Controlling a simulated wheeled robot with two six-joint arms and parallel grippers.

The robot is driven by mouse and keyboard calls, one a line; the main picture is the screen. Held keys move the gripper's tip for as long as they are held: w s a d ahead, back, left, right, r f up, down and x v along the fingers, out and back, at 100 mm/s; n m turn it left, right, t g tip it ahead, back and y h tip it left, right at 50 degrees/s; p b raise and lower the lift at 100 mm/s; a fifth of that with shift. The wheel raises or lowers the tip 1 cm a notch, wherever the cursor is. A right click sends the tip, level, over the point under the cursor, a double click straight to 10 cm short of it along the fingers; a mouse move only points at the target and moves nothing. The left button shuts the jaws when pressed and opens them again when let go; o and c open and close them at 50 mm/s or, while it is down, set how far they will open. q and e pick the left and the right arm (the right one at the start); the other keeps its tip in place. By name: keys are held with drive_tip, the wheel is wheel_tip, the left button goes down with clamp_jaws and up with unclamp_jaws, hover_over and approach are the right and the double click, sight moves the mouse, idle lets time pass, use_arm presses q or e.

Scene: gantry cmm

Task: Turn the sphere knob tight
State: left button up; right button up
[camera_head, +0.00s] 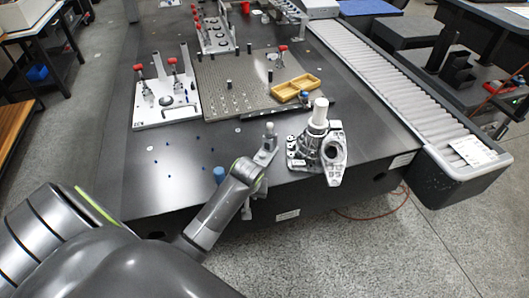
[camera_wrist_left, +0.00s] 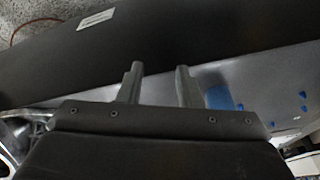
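A small grey stand (camera_head: 265,155) with an upright post and pale rounded top (camera_head: 270,128) stands near the table's front edge. It may carry the sphere knob, but I cannot make the knob out. My left arm's end overlaps the stand's lower left in the head view. My left gripper (camera_wrist_left: 159,70) shows in the left wrist view with its two fingers apart and nothing between them. It is close to the table's front edge. In the head view my own wrist largely hides the fingers. My right gripper is not in view.
A metal casting (camera_head: 332,160) with a white cylinder (camera_head: 319,112) stands right of the stand. A blue cylinder (camera_head: 219,174) is on the left, also in the wrist view (camera_wrist_left: 219,97). A perforated plate (camera_head: 230,95) and a yellow tray (camera_head: 284,92) lie behind.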

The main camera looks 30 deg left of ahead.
use_arm(q)
drive_tip(key=w+r+n, duration=0.3)
drive_tip(key=w+r, duration=0.5)
drive_tip(key=r, duration=0.2)
drive_tip(key=n+y, duration=0.1)
drive_tip(key=n, duration=0.1)
approach(262, 154)
drive_tip(key=x, duration=0.8)
drive_tip(key=shift+w+f, duration=0.15)
drive_tip(key=shift+d, duration=0.1)
clamp_jaws()
